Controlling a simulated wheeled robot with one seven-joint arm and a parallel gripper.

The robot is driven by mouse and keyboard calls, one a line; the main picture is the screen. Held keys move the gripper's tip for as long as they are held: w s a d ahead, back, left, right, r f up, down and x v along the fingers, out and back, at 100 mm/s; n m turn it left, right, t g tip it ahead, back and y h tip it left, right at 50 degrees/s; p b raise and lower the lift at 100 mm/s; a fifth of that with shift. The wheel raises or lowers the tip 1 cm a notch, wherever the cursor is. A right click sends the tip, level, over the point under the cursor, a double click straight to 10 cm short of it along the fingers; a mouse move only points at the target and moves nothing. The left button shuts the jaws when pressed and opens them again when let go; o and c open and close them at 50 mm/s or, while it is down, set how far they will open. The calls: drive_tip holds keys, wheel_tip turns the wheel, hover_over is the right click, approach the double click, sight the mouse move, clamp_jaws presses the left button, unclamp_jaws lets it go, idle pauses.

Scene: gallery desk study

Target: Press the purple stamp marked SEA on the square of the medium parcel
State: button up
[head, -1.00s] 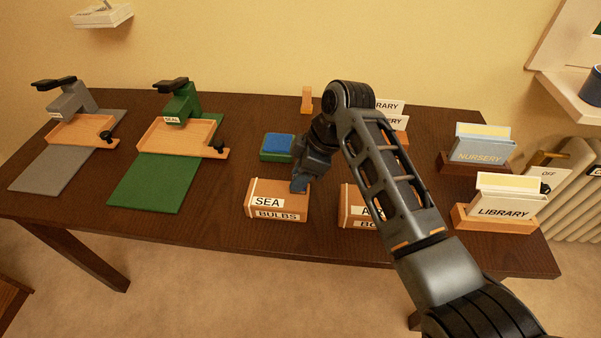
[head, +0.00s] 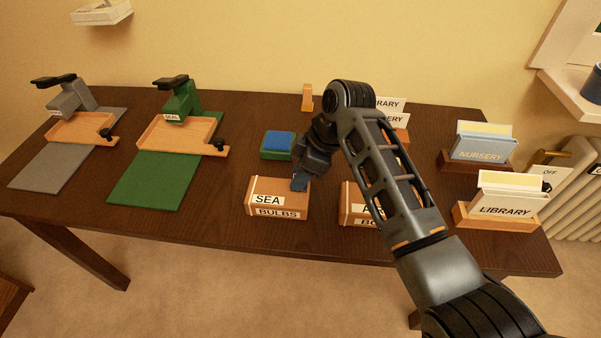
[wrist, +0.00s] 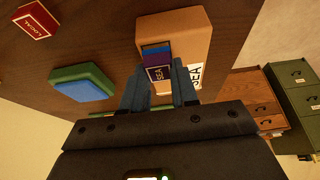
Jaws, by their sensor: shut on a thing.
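My gripper (head: 299,184) is shut on the purple stamp (wrist: 157,54), whose label reads SEA in the wrist view. The blue fingers (wrist: 159,82) hold it from both sides. The stamp is over a cardboard parcel (head: 264,188) labelled SEA and BULBS, near its right end; the parcel also shows in the wrist view (wrist: 188,32). I cannot tell whether the stamp touches the parcel. The square is not visible. A second parcel (head: 347,207) is partly hidden behind my arm, so I cannot compare their sizes fully.
A green pad with a blue top (head: 278,145) lies behind the parcel. A red block marked LOCAL (wrist: 32,20) shows in the wrist view. Green (head: 178,137) and grey (head: 75,130) presses stand left. NURSERY (head: 482,148) and LIBRARY (head: 500,207) card holders stand right.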

drive_tip(key=shift+f, duration=0.45)
idle(1.4)
drive_tip(key=o, duration=1)
